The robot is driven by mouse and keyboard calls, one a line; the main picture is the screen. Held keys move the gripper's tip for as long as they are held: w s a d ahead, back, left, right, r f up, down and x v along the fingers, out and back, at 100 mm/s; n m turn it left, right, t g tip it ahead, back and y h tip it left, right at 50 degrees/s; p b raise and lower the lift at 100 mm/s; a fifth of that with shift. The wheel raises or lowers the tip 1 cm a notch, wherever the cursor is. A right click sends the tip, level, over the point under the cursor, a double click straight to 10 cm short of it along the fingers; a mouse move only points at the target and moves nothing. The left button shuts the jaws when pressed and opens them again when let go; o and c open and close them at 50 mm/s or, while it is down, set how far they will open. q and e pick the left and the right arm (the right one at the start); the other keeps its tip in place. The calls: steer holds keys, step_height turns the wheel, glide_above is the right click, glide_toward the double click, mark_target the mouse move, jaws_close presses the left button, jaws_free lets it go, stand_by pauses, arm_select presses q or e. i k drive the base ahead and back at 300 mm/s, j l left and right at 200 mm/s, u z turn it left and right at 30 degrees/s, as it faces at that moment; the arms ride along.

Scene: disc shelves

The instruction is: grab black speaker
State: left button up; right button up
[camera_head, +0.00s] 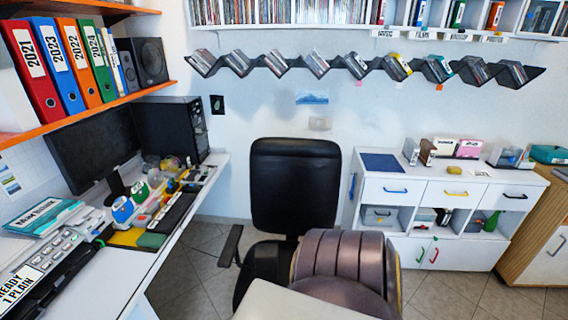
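A black speaker (148,61) with round cones on its front stands upright on the orange wall shelf (88,113) at the left. It is at the right end of a row of binders and partly behind them. Neither of my grippers shows in the head view, so I cannot see whether they are open or shut. No gripper is seen near the speaker.
Several binders (66,65) fill the shelf left of the speaker. Below are a desk with a monitor (82,150), a black tower-like box (172,130) and clutter. A black office chair (293,185) stands mid-room. A white cabinet (425,190) is at right.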

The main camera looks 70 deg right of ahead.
mark_target(266, 256)
steer(key=z, duration=2.05)
